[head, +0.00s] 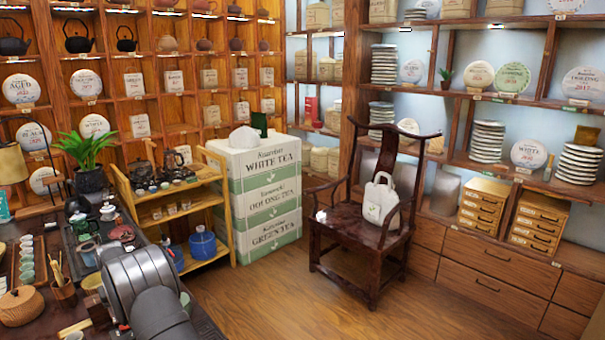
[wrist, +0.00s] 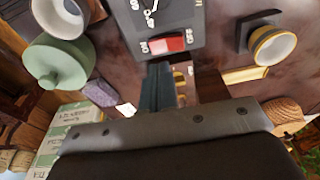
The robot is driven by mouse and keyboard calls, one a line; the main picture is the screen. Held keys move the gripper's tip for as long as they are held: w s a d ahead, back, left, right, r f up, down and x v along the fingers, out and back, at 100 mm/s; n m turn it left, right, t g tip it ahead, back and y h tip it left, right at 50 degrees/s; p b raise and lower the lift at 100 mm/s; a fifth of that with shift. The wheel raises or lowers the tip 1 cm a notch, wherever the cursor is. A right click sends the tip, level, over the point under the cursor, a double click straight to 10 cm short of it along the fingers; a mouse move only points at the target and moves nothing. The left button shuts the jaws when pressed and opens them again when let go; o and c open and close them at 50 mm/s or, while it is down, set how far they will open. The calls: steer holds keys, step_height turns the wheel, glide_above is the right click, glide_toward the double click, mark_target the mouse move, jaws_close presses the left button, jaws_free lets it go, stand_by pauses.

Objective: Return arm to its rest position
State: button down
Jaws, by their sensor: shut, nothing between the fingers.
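My gripper (wrist: 160,85) shows in the wrist view as dark narrow fingers beyond a dark grey mount. The fingers are shut with nothing between them. They are over a dark brown table surface, just below a grey device (wrist: 150,22) with a red switch and partly cropped markings. In the head view my arm reaches in from the bottom left over the tea table (head: 45,310); its fingertips cannot be made out there.
In the head view a potted plant (head: 90,180), shelf cart (head: 165,200), tea boxes (head: 265,195) and wooden chair (head: 360,222) stand beyond. The middle floor is clear.

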steer(key=s+d+r+t, duration=0.1)
steer(key=s+r, duration=0.2)
steer(key=r, duration=0.5)
steer(key=s+r, duration=0.3)
steer(key=r, duration=0.6)
steer(key=shift+s+d+t, duration=0.4)
